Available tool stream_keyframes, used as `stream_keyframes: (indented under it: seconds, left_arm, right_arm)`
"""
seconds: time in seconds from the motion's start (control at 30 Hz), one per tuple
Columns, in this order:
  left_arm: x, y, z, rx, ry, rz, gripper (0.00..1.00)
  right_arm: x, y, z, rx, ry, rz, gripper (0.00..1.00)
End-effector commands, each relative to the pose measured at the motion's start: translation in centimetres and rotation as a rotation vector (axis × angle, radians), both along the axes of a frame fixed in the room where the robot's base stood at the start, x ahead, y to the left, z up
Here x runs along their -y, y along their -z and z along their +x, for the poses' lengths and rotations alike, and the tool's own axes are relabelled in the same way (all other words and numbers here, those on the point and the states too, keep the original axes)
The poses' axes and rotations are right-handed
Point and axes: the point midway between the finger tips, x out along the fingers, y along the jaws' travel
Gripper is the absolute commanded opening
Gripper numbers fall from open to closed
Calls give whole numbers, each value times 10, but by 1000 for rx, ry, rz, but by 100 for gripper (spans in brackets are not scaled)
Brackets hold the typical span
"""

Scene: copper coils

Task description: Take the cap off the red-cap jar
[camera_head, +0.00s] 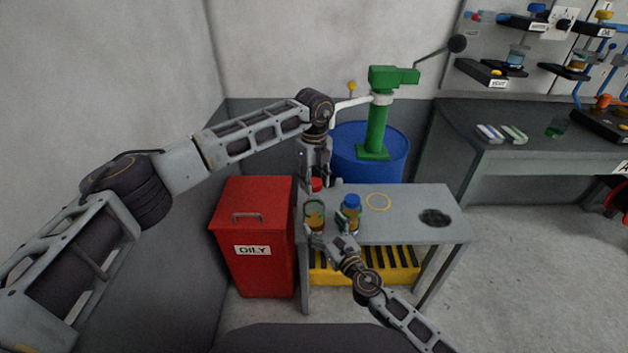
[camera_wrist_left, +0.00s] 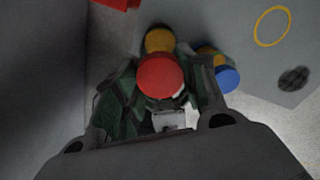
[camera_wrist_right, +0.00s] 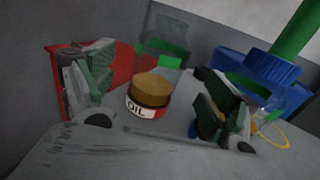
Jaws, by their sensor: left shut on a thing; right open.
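My left gripper (camera_head: 315,172) is shut on the red cap (camera_head: 316,185). The cap also shows between its fingers in the left wrist view (camera_wrist_left: 160,76). The cap is off the jar and held above it. The uncapped glass jar (camera_head: 314,216) stands on the grey table's left end. Its amber contents show in the left wrist view (camera_wrist_left: 159,39). The right wrist view shows its OIL label (camera_wrist_right: 142,111) and clear upper wall. My right gripper (camera_head: 330,238) is open, low at the table's front, with the jar between and beyond its fingers; contact cannot be told.
A blue-capped jar (camera_head: 352,203) stands just right of the open jar, close to my right gripper. The table (camera_head: 405,225) has a yellow ring (camera_head: 378,202) and a dark patch (camera_head: 435,217). A red OILY bin (camera_head: 252,215) is left; a blue drum (camera_head: 375,160) stands behind.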

Motion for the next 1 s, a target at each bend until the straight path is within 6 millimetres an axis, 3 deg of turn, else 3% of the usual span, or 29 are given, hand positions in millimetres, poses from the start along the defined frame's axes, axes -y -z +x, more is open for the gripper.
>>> stream_keyframes:
  seconds: [0.6,1.0]
  left_arm:
    - [0,0,0,0,0,0,13]
    - [0,0,0,0,0,0,13]
  right_arm:
    - [26,1,-51,-2,0,0,87]
    - [31,0,-61,0,0,1,87]
